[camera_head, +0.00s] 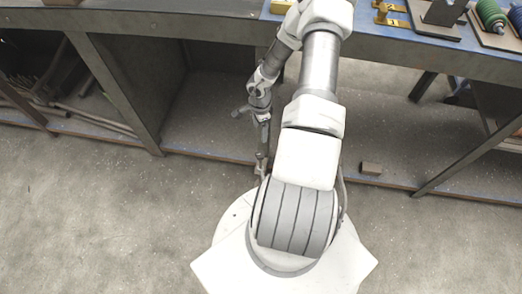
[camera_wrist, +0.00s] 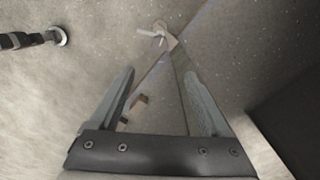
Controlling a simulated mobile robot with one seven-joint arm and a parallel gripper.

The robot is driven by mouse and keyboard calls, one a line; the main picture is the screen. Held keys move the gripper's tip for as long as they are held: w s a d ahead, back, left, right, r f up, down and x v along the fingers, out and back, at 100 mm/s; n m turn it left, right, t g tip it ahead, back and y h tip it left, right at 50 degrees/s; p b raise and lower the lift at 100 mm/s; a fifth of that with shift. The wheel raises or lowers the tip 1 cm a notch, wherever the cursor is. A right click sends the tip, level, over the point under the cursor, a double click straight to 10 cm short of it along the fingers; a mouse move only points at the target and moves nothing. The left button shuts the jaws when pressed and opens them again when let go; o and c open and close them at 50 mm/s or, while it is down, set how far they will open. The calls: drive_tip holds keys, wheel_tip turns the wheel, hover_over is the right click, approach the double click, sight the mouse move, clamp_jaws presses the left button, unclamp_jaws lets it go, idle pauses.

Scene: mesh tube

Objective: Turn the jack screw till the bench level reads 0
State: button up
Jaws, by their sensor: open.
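My gripper (camera_wrist: 160,73) is open and empty in the wrist view, its two grey fingers apart over the floor and a long edge. In the head view my arm bends over at the bench (camera_head: 200,27) and comes down in front of its lower shelf; the fingers are too small there to make out. A small pale piece with a bar across it (camera_wrist: 158,36) lies beyond the fingertips, not touching them; I cannot tell whether it is the jack screw. I cannot make out the bench level or its reading in either view.
A small brown block (camera_head: 371,168) sits on the lower shelf (camera_head: 205,120). Rods (camera_head: 90,118) lie at the shelf's left. Yellow pieces (camera_head: 391,14) and a green coil (camera_head: 490,14) are on the bench top at right. The floor (camera_head: 100,215) at left is clear.

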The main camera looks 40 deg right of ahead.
sight(260, 154)
wheel_tip(260, 154, down, 17)
drive_tip(key=b, duration=0.6)
drive_tip(key=shift+b, duration=0.35)
clamp_jaws()
